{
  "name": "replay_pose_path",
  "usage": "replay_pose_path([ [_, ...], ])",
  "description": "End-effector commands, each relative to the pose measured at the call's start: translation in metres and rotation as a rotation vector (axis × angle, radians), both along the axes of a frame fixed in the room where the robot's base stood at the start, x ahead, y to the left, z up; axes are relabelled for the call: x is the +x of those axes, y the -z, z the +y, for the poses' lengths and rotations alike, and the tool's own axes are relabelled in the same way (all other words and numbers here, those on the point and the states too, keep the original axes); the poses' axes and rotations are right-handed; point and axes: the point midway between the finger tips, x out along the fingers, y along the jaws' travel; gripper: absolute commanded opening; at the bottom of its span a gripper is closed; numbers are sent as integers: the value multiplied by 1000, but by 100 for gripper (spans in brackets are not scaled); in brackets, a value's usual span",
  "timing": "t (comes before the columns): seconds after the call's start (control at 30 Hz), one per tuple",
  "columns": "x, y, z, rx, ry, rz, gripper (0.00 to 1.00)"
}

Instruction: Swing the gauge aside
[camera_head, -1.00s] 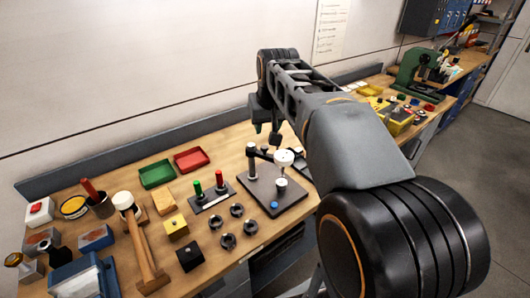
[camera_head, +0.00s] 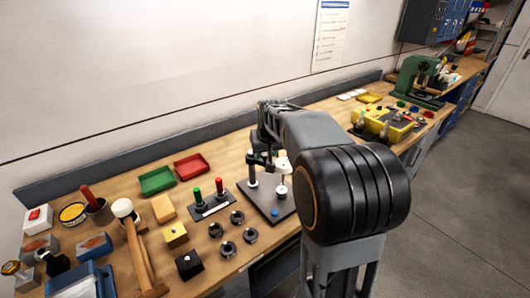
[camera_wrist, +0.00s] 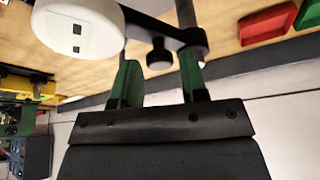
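The gauge (camera_head: 283,165) is a white round dial on a dark arm, fixed to an upright post (camera_head: 252,177) on a dark square base plate (camera_head: 262,205). In the wrist view the gauge (camera_wrist: 78,28) fills the top left, and its black arm (camera_wrist: 140,33) runs right to the post, with a black knob (camera_wrist: 159,56) below it in the picture. My gripper (camera_wrist: 158,75) has two green-padded fingers, spread apart with the knob in the gap between their tips. I cannot tell whether either finger touches the arm or post. In the head view my arm partly hides the gripper.
Left of the plate stand a green and red peg block (camera_head: 211,206) and several dark rings (camera_head: 228,248). Green (camera_head: 157,180) and red (camera_head: 191,166) trays lie behind. A hammer (camera_head: 138,250) lies farther left. A yellow box (camera_head: 385,124) stands to the right.

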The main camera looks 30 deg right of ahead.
Motion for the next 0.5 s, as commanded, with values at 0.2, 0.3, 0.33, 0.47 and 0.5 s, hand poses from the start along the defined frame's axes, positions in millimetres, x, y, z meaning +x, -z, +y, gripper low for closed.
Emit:
replay_pose_path([
  [0.2,3,7,0,0,0,0,40],
  [0.3,3,8,0,0,0,0,40],
  [0.33,3,8,0,0,0,0,40],
  [0.47,3,7,0,0,0,0,38],
  [0.5,3,7,0,0,0,0,34],
])
